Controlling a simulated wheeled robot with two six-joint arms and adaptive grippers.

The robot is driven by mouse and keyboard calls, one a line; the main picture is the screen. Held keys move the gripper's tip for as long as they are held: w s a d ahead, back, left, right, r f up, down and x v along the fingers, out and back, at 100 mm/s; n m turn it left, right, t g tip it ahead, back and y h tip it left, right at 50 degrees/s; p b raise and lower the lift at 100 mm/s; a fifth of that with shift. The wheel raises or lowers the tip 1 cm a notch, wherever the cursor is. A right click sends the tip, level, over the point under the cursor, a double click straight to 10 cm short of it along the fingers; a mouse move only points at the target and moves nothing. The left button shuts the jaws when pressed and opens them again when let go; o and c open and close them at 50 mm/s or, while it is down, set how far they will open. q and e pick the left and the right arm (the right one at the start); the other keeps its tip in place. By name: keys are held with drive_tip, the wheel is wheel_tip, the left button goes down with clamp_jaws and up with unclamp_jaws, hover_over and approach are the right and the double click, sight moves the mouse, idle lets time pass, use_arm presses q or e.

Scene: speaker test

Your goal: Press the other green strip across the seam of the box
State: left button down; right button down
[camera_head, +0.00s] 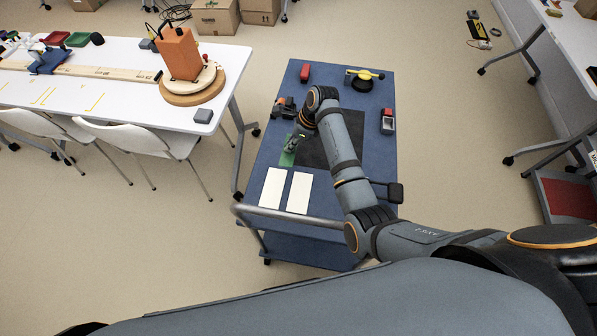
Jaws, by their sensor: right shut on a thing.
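A green strip (287,158) shows on the left part of the blue cart top (282,88), beside a dark square mat (318,155). My right arm reaches over the cart from the lower right. My right gripper (294,143) is low over the cart at the upper end of the green, shut on a green strip. The fingertips are small and partly hidden, so the exact grip is unclear. I see no box with a clear seam on the cart; the arm covers part of the mat. My left gripper is not in view.
Two white cards (272,188) lie near the cart's handle rail (290,217). A red block (305,72), a yellow-topped tool (364,78) and a red-grey item (387,121) sit around the edges. An orange block (180,54) stands on the white table (118,52). Cardboard boxes (214,17) stand behind.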

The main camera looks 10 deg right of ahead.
drive_tip(key=w, duration=0.1)
drive_tip(key=w+r, duration=0.1)
drive_tip(key=w, duration=0.1)
drive_tip(key=shift+a+b, duration=0.15)
drive_tip(key=shift+b, duration=0.25)
drive_tip(key=shift+w+r, duration=0.35)
drive_tip(key=shift+r, duration=0.05)
